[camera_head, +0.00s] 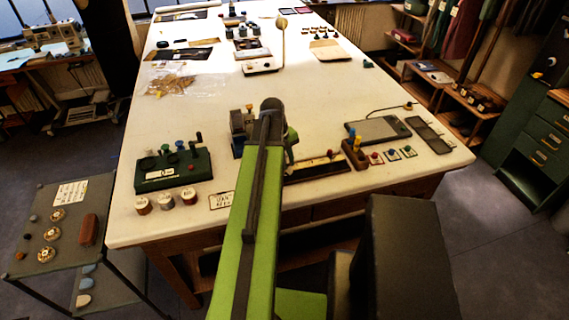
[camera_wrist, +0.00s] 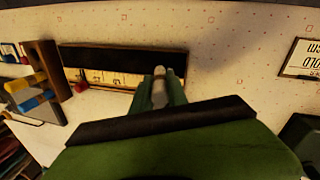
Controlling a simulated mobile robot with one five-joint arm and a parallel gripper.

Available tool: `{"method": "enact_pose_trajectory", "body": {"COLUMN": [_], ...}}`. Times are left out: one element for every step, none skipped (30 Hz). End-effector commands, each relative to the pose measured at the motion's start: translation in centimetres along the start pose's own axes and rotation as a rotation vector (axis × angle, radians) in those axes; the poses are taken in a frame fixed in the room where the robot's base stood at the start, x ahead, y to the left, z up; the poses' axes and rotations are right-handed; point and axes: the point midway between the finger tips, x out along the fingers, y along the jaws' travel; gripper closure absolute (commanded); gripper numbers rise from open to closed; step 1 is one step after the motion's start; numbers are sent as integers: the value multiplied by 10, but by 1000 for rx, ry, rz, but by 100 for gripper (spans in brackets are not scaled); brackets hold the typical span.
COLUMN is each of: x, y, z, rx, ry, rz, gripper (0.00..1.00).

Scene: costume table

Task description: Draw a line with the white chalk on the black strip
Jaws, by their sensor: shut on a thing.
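The black strip (camera_head: 318,173) lies near the table's front edge, on a board with a pale marked band along its far side. In the wrist view the black strip (camera_wrist: 110,58) runs across the upper left, and its right end is close to my fingertips. My gripper (camera_wrist: 160,88) is shut on a small pale stub, the white chalk (camera_wrist: 159,71), which points toward the right end of the board. I cannot tell whether the chalk touches the strip. No white line shows on the strip. In the head view my arm hides the fingertips and the chalk.
A wooden holder (camera_head: 355,154) with blue and yellow sticks stands right of the board. A lettered plate (camera_head: 221,200), small jars (camera_head: 165,200) and a green rack (camera_head: 172,170) are to the left. A grey tablet (camera_head: 378,130) lies at the right. The table's middle is clear.

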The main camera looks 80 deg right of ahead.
Motion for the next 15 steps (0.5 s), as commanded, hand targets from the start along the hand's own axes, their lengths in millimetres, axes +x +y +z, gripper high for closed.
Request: {"method": "enact_pose_trajectory", "body": {"x": [0,0,0,0,0,0,0,0,0,0,1,1,2,2,3], "y": [1,1,1,1,1,1,1,1,1,2,2,4,5,6,8], "z": [0,0,0,0,0,0,0,0,0,1,1,1,1,2,2], "rx": [0,0,0,0,0,0,0,0,0,1,1,1,1,1,2], "ry": [0,0,0,0,0,0,0,0,0,0,0,0,0,0,0], "rz": [0,0,0,0,0,0,0,0,0,0,0,0,0,0,0], "gripper": [100,100,100,100,100,100,100,100,100,100,100,100,100,100,100]}}
